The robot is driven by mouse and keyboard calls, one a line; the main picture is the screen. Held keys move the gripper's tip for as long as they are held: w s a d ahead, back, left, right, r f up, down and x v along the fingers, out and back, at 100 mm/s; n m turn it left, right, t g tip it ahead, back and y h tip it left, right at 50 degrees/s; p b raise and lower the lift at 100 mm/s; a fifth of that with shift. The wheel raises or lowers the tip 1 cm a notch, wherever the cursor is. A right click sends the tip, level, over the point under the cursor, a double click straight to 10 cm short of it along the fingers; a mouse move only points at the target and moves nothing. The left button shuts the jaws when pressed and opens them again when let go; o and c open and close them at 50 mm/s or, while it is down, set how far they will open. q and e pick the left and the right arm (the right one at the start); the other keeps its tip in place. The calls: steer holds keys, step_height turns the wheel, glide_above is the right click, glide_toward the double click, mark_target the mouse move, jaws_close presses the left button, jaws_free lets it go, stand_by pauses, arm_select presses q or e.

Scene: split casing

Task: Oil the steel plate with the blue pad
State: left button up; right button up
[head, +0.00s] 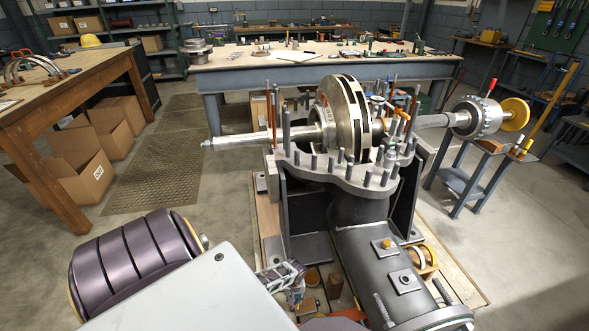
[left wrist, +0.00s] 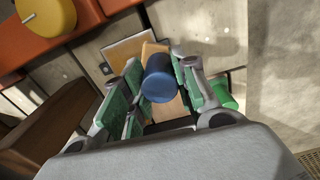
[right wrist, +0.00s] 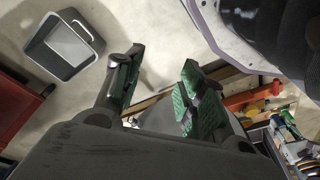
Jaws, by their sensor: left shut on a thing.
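The blue pad (left wrist: 158,85), a short blue cylinder, is between the fingers of my left gripper (left wrist: 156,62) in the left wrist view. This gripper is shut on it. I cannot tell whether the pad touches anything below. In the head view my left gripper (head: 283,275) is low in the middle, partly hidden by my arm. My right gripper (right wrist: 162,65) is open and empty in the right wrist view, above the floor.
A large pump casing (head: 345,175) with upright studs, shaft and impeller stands close to my left gripper. In the left wrist view a red-orange part with a yellow round knob (left wrist: 45,15) is at the upper left. A grey bin (right wrist: 65,45) stands on the floor.

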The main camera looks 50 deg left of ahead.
arm_select(q)
steer(key=shift+r+p, duration=1)
steer(key=shift+r, duration=0.1)
steer(key=shift+r+p, duration=0.5)
steer(key=shift+p, duration=0.05)
arm_select(e)
steer(key=s+d+f, duration=0.1)
steer(key=d+f, duration=0.2)
steer(key=f, duration=0.6)
steer(key=shift+s+d, duration=0.2)
steer(key=shift+s, duration=0.15)
